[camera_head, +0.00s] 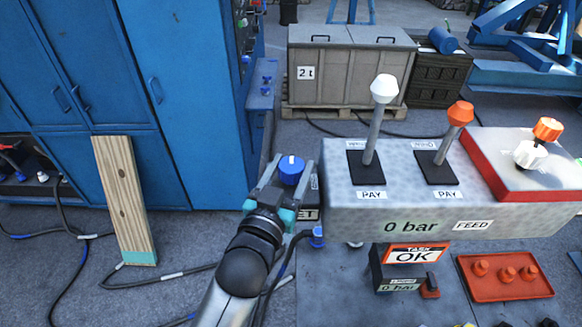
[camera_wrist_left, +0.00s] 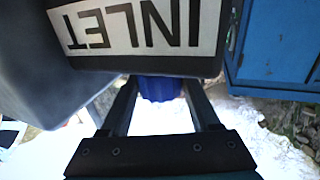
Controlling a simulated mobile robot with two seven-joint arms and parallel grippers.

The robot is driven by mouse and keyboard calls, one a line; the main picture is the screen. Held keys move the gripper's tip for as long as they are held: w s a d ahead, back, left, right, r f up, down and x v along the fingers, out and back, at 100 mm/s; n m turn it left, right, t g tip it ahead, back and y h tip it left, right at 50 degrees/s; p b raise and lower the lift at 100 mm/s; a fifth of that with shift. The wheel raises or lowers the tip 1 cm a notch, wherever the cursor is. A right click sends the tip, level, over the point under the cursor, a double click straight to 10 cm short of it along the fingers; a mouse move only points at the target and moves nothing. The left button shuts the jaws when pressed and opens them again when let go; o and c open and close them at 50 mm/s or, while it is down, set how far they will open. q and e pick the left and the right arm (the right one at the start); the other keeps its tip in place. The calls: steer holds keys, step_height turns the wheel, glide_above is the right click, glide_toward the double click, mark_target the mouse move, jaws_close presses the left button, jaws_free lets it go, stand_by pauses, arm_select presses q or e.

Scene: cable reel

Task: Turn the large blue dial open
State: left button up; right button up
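The large blue dial (camera_head: 291,168) with a white mark on its top sits at the left end of the grey control box, by a black INLET label. My left gripper (camera_head: 294,163) reaches it from below in the head view, its two fingers spread apart on either side of the dial. In the left wrist view the blue dial (camera_wrist_left: 160,88) shows between the fingertips, partly hidden under the INLET plate (camera_wrist_left: 140,28). The fingers look open around it; I cannot tell whether they touch it. My right gripper is not in view.
The grey control box (camera_head: 400,212) carries a white lever (camera_head: 383,92), an orange lever (camera_head: 459,115) and a "0 bar" reading. A red-edged panel (camera_head: 480,160) with knobs is at the right. A blue cabinet (camera_head: 180,70) and a leaning plank (camera_head: 122,195) stand left. Cables lie on the floor.

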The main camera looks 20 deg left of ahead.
arm_select(q)
steer(key=c, duration=0.9)
